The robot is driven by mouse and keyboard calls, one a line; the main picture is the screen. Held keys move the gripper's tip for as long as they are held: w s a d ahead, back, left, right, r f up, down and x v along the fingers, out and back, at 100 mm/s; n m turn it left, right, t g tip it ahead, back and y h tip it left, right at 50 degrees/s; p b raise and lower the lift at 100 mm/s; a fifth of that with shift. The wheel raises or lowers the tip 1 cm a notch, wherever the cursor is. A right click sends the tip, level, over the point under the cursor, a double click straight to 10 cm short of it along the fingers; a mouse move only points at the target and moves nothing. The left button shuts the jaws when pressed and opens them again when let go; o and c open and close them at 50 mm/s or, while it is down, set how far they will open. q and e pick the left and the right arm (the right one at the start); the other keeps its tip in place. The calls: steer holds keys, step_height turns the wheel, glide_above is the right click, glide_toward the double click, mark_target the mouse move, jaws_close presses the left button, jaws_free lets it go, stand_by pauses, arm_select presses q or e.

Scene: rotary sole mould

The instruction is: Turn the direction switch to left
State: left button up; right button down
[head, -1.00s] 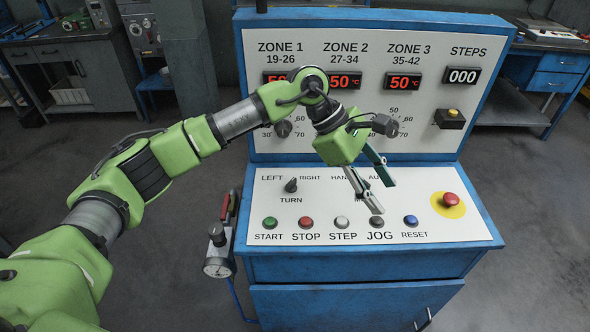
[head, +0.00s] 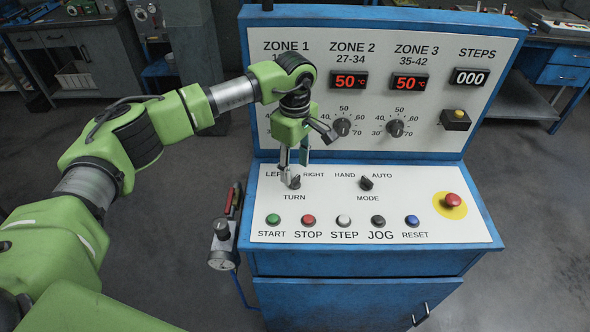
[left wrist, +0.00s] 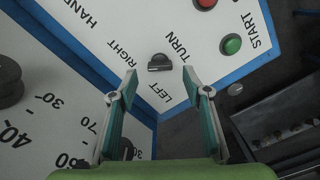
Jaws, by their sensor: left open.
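The direction switch is a small black knob (head: 295,183) marked TURN, between the words LEFT and RIGHT on the sloping white panel (head: 330,207). In the head view my left gripper (head: 291,177) hangs over it and partly hides it and the word LEFT. In the left wrist view the knob (left wrist: 160,64) lies between the two open fingertips of my left gripper (left wrist: 159,72), with a gap on each side. I cannot tell surely which way its pointer faces. My right gripper is not in view.
The mode switch (head: 366,183) is to the right. Below is a row of buttons, with the green START (head: 273,220) nearest. The red emergency button (head: 452,201) is at far right. The upright panel with temperature dials (head: 342,127) rises behind.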

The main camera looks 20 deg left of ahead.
mark_target(295, 178)
arm_select(q)
steer(key=shift+f+p, duration=0.35)
steer(key=shift+f, duration=1.5)
steer(key=c, duration=1.1)
